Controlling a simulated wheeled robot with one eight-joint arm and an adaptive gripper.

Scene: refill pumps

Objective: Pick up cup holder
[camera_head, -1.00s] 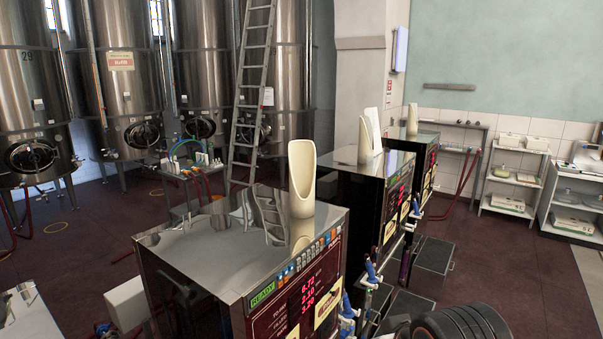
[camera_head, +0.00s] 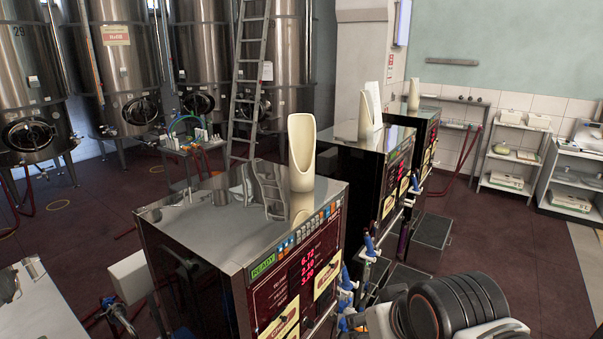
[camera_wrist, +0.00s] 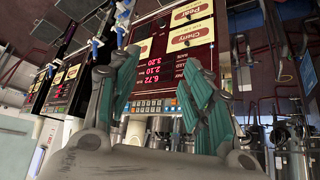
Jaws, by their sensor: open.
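A cream, scoop-shaped cup holder (camera_head: 302,153) stands upright on the shiny metal top of the nearest pump cabinet (camera_head: 208,222) in the head view. Similar cream holders stand on the middle cabinet (camera_head: 365,117) and the far cabinet (camera_head: 413,94). My gripper (camera_wrist: 160,68) shows in the wrist view with its two grey-green fingers apart and nothing between them. It faces the cabinet's front panel, which appears upside down there. I cannot make out the cup holder in the wrist view. My gripper's fingers do not show in the head view.
Blue-handled taps (camera_head: 347,283) stick out from the cabinet fronts. A dark box (camera_head: 433,230) stands on the floor to their right. Steel tanks and a ladder (camera_head: 249,75) are behind, and white shelves (camera_head: 514,155) are at the right wall. Floor at right is open.

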